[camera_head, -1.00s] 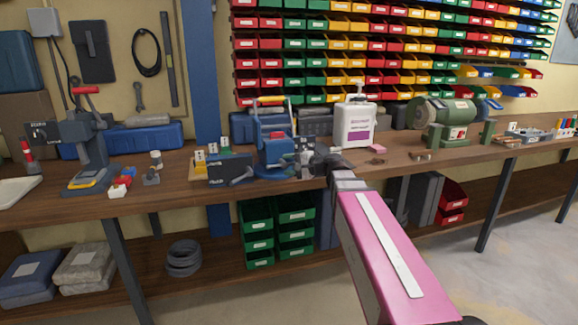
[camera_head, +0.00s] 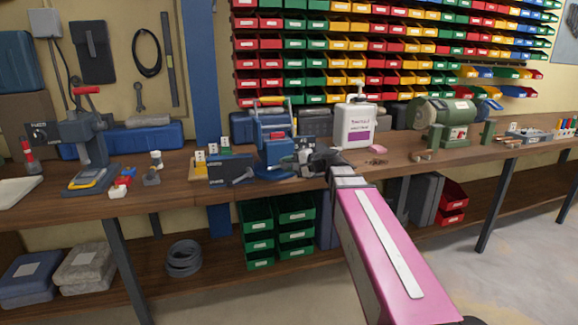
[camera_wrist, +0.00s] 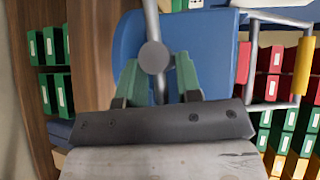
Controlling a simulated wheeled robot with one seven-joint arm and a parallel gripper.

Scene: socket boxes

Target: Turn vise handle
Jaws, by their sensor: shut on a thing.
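The vise is blue and stands on the workbench in the head view (camera_head: 277,152); its blue body fills the middle of the wrist view (camera_wrist: 205,55). The vise handle is a thin grey bar (camera_wrist: 151,18) running through a round grey screw head (camera_wrist: 154,57). My gripper (camera_wrist: 157,82) has its green fingers on either side of the bar, shut on it just below the screw head. In the head view my gripper (camera_head: 300,160) is at the right side of the vise, and my wrist hides part of the contact.
The wooden workbench (camera_head: 210,196) runs across the view. A white bottle (camera_head: 357,128) stands behind my wrist and a green grinder (camera_head: 444,120) stands to the right. A dark box (camera_head: 230,170) is left of the vise. Green drawers (camera_head: 258,235) sit below the bench.

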